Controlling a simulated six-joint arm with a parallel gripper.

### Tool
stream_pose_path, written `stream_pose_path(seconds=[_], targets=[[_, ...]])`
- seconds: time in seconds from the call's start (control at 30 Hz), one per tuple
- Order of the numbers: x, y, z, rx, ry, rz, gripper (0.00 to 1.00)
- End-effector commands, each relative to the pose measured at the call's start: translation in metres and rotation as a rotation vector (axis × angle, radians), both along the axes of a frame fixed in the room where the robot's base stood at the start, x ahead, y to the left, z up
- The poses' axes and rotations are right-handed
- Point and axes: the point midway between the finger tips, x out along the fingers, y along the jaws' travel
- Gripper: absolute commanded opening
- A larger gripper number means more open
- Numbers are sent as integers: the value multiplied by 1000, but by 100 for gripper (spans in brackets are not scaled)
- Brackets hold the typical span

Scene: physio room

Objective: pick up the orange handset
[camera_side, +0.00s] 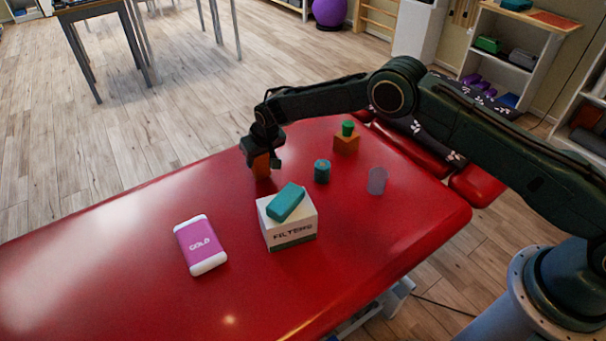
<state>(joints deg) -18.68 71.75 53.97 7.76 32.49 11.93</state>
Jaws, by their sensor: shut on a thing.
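The orange handset (261,168) is a small orange block-like shape near the far edge of the red table, left of the teal cylinder. My gripper (262,158) points down over it and is shut on its upper part. The fingers hide the top of the handset. Its lower end is at or just above the red surface; I cannot tell whether it touches.
A white FILTERS box (290,234) carries a teal block (286,202). A pink COLD pack (201,245) lies at left. A teal cylinder (322,171), a greyish translucent cylinder (377,181) and an orange block (346,144) with a green piece (348,128) on top stand right. The red table's (100,270) left side is clear.

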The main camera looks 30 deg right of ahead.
Motion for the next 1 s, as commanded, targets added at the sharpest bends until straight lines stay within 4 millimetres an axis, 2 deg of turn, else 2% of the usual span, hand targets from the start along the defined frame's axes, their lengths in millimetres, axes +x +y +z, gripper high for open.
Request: stream_pose_path(seconds=[0.27, 0.8, 1.0], targets=[[1, 0, 35, 1, -4, -1, 20], [1, 0, 147, 1, -5, -1, 20], [1, 0, 177, 0, -3, 0, 20]])
